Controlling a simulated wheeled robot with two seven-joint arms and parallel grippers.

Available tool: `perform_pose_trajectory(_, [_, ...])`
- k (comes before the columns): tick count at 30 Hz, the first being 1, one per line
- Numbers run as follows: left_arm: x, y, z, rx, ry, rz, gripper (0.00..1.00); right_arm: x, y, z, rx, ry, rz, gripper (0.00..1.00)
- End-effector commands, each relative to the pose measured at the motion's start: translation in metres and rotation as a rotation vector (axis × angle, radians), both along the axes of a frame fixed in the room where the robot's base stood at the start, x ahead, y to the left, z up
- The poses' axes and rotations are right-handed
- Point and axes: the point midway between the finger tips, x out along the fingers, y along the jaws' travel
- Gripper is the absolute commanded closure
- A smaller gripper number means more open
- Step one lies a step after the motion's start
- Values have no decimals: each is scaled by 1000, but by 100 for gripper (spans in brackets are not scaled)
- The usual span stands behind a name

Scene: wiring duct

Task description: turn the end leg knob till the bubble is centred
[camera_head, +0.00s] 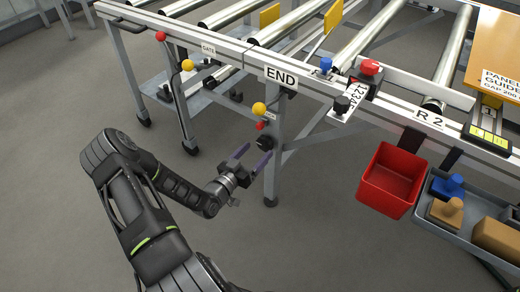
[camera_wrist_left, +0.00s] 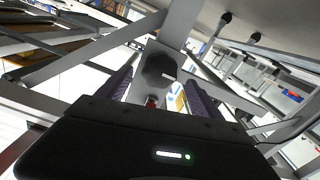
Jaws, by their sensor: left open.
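The end leg knob (camera_head: 264,142) is a dark knob on the grey leg below the END sign (camera_head: 281,76). In the left wrist view the knob (camera_wrist_left: 158,70) shows dark and faceted, with a pale mark on it. My left gripper (camera_head: 254,157) is open, its purple fingers pointing at the leg beside the knob. In the left wrist view the knob appears between the two fingers; I cannot tell whether they touch it. A level with a yellow-green vial (camera_head: 484,137) sits on the rail at the right; its bubble is too small to read. My right gripper is out of view.
A yellow ball (camera_head: 258,109) and a small red knob (camera_head: 261,126) are just above the end leg knob. A red bin (camera_head: 390,180) and a grey tray (camera_head: 466,232) hang to the right. Open floor lies below the gripper.

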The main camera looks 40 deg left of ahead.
Motion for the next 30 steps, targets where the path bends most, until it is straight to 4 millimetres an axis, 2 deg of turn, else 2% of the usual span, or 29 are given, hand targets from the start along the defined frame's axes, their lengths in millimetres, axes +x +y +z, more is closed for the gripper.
perform_pose_trajectory(3, [17,0,-1,0,-1,-1,25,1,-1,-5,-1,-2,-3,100])
perform_pose_trajectory(6, [25,0,-1,-1,0,-1,25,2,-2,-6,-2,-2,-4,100])
perform_pose_trajectory(16, [29,0,0,-1,0,0,26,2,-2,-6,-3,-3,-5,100])
perform_pose_trajectory(30, [28,0,0,-1,0,0,64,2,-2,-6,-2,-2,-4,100])
